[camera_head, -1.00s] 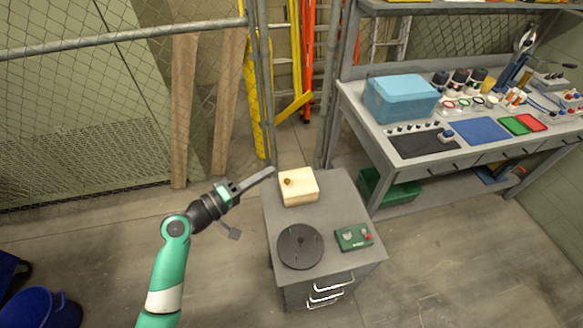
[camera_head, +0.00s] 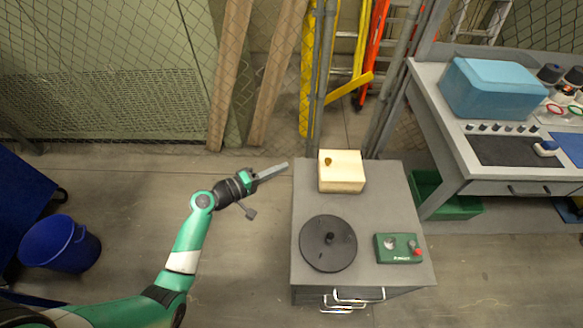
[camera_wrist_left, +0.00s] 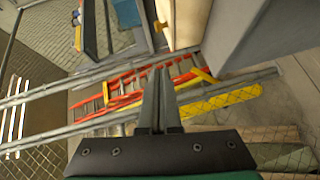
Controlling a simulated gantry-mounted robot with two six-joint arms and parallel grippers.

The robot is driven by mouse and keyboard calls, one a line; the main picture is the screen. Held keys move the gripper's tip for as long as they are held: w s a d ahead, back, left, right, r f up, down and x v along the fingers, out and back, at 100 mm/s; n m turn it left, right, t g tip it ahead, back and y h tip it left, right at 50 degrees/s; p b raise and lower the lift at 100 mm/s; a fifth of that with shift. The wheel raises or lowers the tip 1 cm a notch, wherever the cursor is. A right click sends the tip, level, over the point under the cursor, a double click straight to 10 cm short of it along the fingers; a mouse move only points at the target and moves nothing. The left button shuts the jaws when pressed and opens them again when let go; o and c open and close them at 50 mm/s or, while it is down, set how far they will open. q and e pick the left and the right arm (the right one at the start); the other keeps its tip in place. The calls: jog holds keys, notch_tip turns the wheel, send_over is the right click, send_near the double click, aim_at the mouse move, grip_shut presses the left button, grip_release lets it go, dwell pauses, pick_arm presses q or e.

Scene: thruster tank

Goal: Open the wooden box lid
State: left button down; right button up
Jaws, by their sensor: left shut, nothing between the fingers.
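The wooden box (camera_head: 342,176) is pale and stands at the back of the grey drawer cabinet's top. Its lid looks shut, with a small brown knob (camera_head: 328,161) near its left side. In the left wrist view, part of the box (camera_wrist_left: 184,22) shows at the top, with the knob (camera_wrist_left: 159,25) at its left edge. My left gripper (camera_head: 286,165) is shut and empty, left of the box with a gap between them. Its fingertips also show in the left wrist view (camera_wrist_left: 158,70). My right gripper is not in view.
The grey cabinet (camera_head: 380,215) also carries a black round disc (camera_head: 328,243) and a green control box (camera_head: 398,248) in front of the wooden box. A workbench with a blue case (camera_head: 505,90) stands to the right. A wire fence stands behind.

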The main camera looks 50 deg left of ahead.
pick_arm(q)
jog(key=w+d+f+b, duration=0.2)
jog(key=w+d+b, duration=0.1)
jog(key=w, duration=0.8)
jog(key=shift+d, duration=0.2)
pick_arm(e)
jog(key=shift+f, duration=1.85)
pick_arm(q)
jog(key=shift+w, duration=0.1)
